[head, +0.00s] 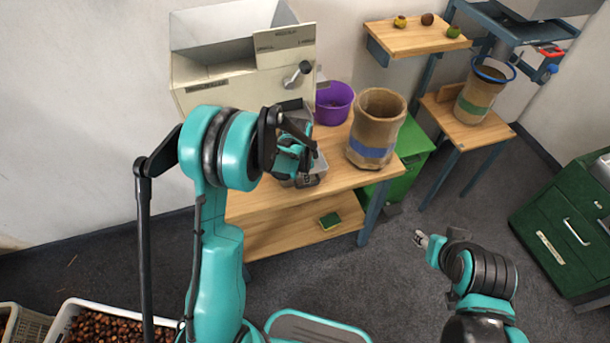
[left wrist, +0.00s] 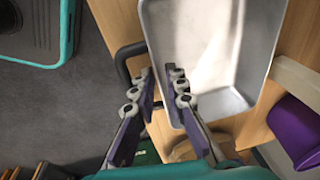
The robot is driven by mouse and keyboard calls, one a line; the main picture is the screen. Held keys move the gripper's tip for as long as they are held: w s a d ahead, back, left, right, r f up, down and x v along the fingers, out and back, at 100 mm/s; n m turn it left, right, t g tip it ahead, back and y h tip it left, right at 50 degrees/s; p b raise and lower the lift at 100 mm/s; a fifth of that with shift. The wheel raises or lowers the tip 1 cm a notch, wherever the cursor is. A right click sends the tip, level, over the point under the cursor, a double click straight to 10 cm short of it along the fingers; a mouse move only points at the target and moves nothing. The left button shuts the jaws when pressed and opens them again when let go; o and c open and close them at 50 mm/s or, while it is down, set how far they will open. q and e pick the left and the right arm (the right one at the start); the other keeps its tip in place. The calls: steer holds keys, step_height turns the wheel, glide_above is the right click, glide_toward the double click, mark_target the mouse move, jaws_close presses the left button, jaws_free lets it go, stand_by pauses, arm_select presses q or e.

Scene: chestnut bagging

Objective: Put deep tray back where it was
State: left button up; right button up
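The deep tray, a pale metal tub, stands on the wooden table under the cream machine. In the left wrist view the tray (left wrist: 212,45) fills the upper middle, with a black handle (left wrist: 120,62) at its left side. In the head view the tray (head: 318,160) is mostly hidden by my left gripper (head: 300,150). In the left wrist view my left gripper's fingertips (left wrist: 161,72) are apart, at the tray's handle-side rim. I cannot tell if they touch it. My right gripper (head: 420,238) hangs over the floor, away from the table, too small to judge.
The cream machine (head: 245,85) stands at the table's back. A purple bowl (head: 335,103) and a paper sack with a blue band (head: 378,125) stand right of the tray. A green bin (head: 415,140) is beyond the table (head: 250,204). Chestnut crates sit at lower left.

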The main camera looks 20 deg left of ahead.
arm_select(q)
steer(key=shift+r, duration=0.1)
steer(key=shift+r, duration=0.25)
step_height(320, 180, up, 11)
steer(key=s+p, duration=0.2)
steer(key=p, duration=0.2)
steer(key=s+r+n+t, duration=0.3)
steer(key=s+r+n, duration=0.3)
steer(key=s+r, duration=0.55)
steer(key=s+n, duration=0.1)
steer(key=s, duration=0.2)
steer(key=s+n+t, duration=0.1)
steer(key=s+n, duration=0.1)
steer(key=s, duration=0.1)
steer(key=s+r+n+t, duration=0.1)
steer(key=s+n, duration=0.1)
steer(key=s, duration=0.1)
steer(key=shift+s, duration=0.3)
